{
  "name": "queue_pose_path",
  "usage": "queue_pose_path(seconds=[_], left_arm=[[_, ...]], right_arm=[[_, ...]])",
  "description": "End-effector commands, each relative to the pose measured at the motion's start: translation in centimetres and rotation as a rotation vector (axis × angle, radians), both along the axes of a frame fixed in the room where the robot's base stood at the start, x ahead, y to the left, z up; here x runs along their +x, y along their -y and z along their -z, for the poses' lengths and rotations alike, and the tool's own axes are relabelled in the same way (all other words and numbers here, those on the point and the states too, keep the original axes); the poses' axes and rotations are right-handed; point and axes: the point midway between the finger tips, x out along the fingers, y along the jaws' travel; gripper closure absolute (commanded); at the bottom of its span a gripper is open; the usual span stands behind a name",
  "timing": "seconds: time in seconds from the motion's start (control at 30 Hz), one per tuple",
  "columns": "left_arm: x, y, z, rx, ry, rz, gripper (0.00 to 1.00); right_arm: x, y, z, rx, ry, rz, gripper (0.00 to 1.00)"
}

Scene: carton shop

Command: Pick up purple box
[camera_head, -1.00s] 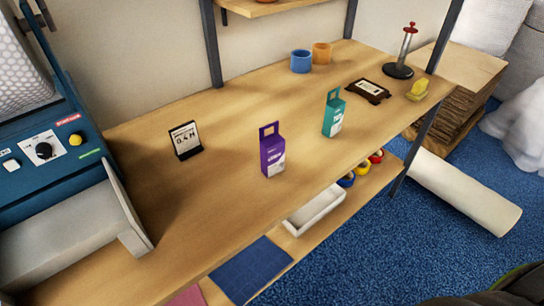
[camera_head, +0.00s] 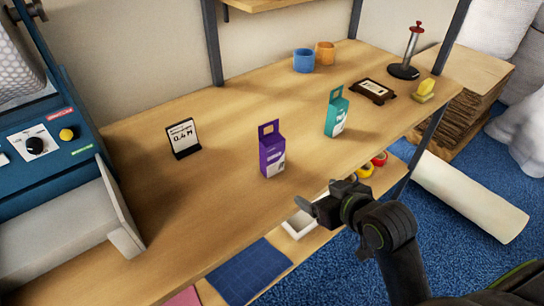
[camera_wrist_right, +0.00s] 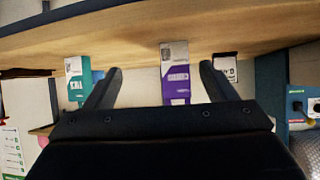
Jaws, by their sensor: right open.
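The purple box (camera_head: 271,155) stands upright on the wooden workbench, with a hang tab on top and a white label area low on its front. My right gripper (camera_head: 318,208) is in front of the bench's near edge, to the right of the box and nearer to me, not touching it. In the right wrist view, which looks inverted, the purple box (camera_wrist_right: 176,75) shows between the two open, empty fingers (camera_wrist_right: 160,82), apart from them and farther off. My left gripper is not in view.
A teal box (camera_head: 337,113) stands on the bench right of the purple one. A small sign (camera_head: 183,138) stands to its left. A blue machine (camera_head: 45,140) fills the left side. A white tray (camera_head: 299,226) and tape rolls (camera_head: 365,169) lie on the lower shelf.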

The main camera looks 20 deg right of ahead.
Motion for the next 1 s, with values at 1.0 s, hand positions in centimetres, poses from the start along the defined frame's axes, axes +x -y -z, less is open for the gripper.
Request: queue_pose_path(seconds=[1.0], left_arm=[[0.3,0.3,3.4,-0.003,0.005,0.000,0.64]], right_arm=[[12.0,-4.9,-1.4,0.040,0.166,-0.086,0.22]])
